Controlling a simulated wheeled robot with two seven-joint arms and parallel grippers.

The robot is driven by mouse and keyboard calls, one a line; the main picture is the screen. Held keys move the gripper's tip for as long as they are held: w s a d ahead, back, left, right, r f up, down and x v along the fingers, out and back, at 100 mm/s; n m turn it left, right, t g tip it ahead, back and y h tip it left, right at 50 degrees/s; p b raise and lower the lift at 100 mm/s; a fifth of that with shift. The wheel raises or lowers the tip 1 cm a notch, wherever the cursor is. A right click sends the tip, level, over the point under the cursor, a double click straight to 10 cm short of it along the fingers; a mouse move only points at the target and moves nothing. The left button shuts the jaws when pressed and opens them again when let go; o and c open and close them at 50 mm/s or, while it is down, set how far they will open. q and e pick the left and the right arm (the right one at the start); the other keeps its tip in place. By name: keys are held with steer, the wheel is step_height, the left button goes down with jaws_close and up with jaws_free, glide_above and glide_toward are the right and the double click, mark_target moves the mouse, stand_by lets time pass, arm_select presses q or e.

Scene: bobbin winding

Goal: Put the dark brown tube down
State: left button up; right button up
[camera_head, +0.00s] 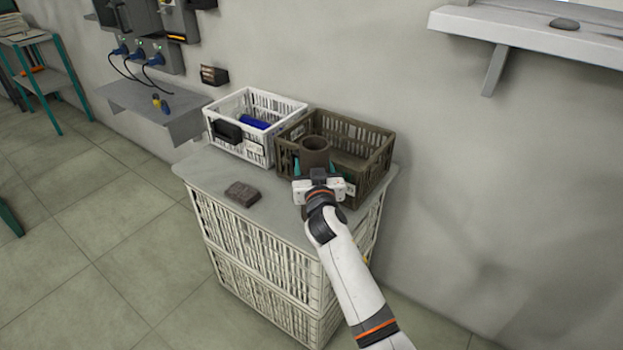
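The dark brown tube (314,150) stands upright, its open top showing, at the front left part of the brown crate (376,165). My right gripper (314,170) comes in from the lower right, with its teal fingers on both sides of the tube, shut on it. The tube's lower part is hidden behind the gripper, so I cannot tell whether it touches the crate floor. My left gripper is not in view.
A white crate (282,108) with a blue item (254,122) stands left of the brown crate. A dark block (242,192) lies on the grey tabletop (205,167), which is clear around it. A wall shelf (520,30) is at the upper right.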

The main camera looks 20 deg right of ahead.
step_height(320, 180, down, 3)
steer(key=shift+f+b, duration=0.15)
steer(key=shift+b, duration=0.2)
steer(key=o, duration=1)
steer(key=shift+f, duration=0.1)
steer(key=s, duration=0.4)
steer(key=s+a, duration=0.1)
steer(key=s, duration=0.3)
steer(key=s+a, duration=0.1)
steer(key=s, duration=0.3)
